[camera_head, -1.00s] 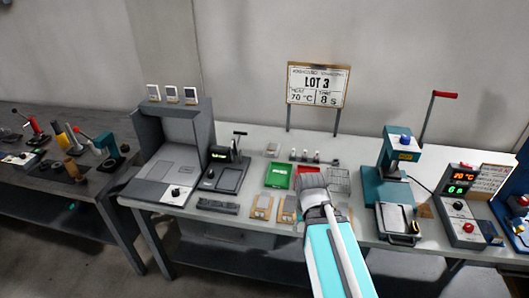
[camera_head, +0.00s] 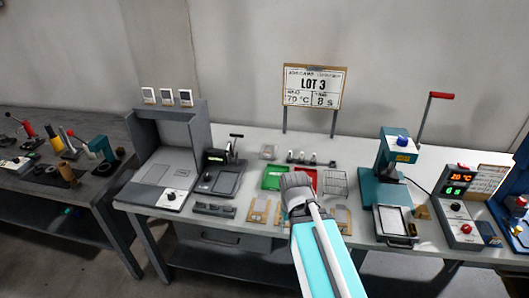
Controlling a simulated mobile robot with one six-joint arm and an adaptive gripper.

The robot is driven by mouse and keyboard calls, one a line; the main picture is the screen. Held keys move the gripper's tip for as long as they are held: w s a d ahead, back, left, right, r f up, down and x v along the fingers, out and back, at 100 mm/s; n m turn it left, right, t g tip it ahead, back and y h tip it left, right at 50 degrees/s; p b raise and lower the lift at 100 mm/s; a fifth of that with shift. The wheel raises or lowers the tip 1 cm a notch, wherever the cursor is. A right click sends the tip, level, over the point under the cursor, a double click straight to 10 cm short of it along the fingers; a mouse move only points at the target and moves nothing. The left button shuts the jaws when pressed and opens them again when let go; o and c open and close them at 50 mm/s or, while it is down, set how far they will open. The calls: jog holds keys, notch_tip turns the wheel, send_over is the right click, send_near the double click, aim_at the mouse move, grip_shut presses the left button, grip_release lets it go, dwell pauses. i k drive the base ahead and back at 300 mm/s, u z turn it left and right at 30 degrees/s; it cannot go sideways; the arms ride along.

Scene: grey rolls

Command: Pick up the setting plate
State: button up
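I cannot tell for sure which thing is the setting plate. Several small tan boards with pale pieces on them lie along the front of the white workbench, one at the left (camera_head: 258,210) and one at the right (camera_head: 342,217). A small grey plate-like piece (camera_head: 268,152) lies farther back. My gripper (camera_head: 295,182) is over the middle of the bench, in front of the green tray (camera_head: 273,178) and the red tray (camera_head: 310,174). It hides part of both trays and part of the boards behind my arm. Its fingers are too small and foreshortened to read.
A grey hooded station (camera_head: 175,150) and a black device (camera_head: 222,170) stand to the left. A wire basket (camera_head: 335,183) is right of the trays. A teal press (camera_head: 392,175) with a raised red-handled lever and a control box (camera_head: 458,205) stand farther right.

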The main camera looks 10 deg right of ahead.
aim_at(269, 149)
jog(key=i, duration=0.95)
jog(key=z, duration=0.05)
